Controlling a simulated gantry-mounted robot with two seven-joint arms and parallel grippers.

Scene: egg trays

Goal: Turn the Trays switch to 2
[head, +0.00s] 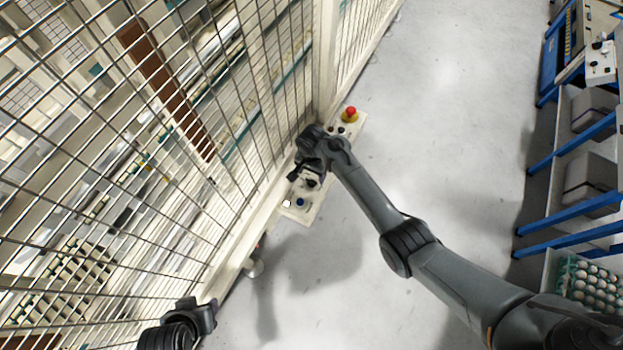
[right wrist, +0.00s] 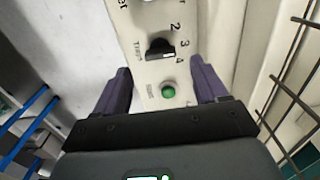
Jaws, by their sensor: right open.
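The Trays switch (right wrist: 160,48) is a black knob on a pale control panel (right wrist: 215,40), with the numbers 2, 3 and 4 printed along one side. Which number it points to is hard to tell. My right gripper (right wrist: 163,78) is open, its two purple-grey fingers apart on either side of a green button (right wrist: 168,91), with the switch just beyond the fingertips. Nothing is between the fingers in their grip. In the head view, my right gripper (head: 304,174) is over the panel (head: 298,214) and hides part of it. My left gripper (head: 207,314) is at the lower left, its jaws unclear.
A red emergency stop button (head: 351,112) stands at the panel's far end. A wire mesh fence (head: 215,130) runs along the panel's left side. The grey floor (head: 450,110) to the right is clear. A blue-framed rack (head: 570,150) and an egg tray (head: 565,275) are at the right.

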